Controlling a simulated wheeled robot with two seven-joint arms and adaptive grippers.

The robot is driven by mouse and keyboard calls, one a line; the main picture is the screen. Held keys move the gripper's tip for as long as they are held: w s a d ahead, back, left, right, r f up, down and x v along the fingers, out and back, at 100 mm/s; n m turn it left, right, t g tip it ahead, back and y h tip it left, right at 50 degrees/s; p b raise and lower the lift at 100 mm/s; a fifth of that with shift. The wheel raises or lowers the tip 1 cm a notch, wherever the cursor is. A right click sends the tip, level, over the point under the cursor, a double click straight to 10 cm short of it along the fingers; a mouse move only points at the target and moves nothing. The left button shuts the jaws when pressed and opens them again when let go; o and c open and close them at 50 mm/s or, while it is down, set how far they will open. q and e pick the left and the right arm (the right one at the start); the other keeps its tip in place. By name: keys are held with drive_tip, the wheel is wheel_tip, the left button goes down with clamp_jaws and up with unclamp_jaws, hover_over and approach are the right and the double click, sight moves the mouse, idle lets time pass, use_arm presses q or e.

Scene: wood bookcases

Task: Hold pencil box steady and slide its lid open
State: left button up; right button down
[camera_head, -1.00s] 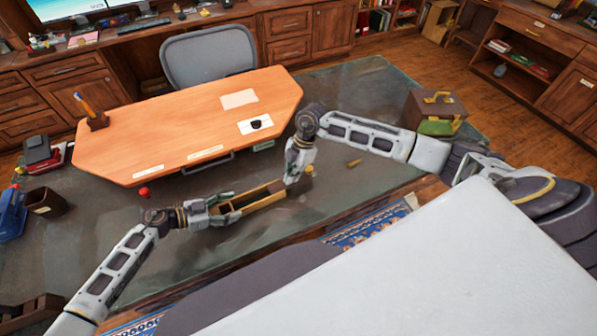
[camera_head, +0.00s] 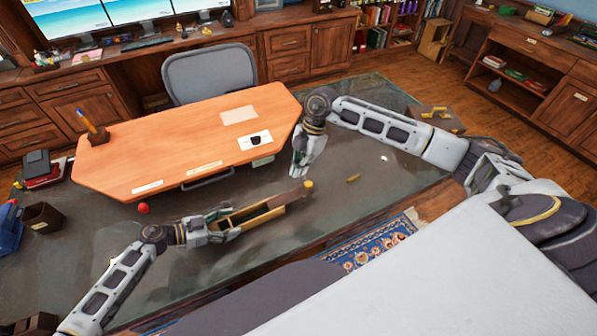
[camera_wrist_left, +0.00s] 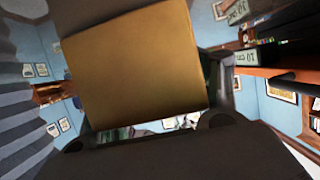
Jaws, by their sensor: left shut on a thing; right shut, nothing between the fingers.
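The wooden pencil box (camera_head: 257,221) is held low over the glass surface, with a long open compartment showing. My left gripper (camera_head: 222,224) is shut on the left end of the box. In the left wrist view a plain tan face of the box (camera_wrist_left: 135,65) fills the middle, and the fingers are mostly hidden. My right gripper (camera_head: 299,168) is shut and empty, pointing down just above and left of the knob, apart from the lid.
A wooden desk top (camera_head: 190,145) with a pencil holder (camera_head: 93,128) lies behind. A red ball (camera_head: 143,208) is left of the box. A small yellow piece (camera_head: 353,178) lies on the glass surface (camera_head: 350,205) to the right. A brown case (camera_head: 437,119) stands behind my right arm.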

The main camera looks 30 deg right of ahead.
use_arm(q)
drive_tip(key=o, duration=1.4)
drive_tip(key=shift+a, duration=0.1)
drive_tip(key=shift+v, duration=5.9)
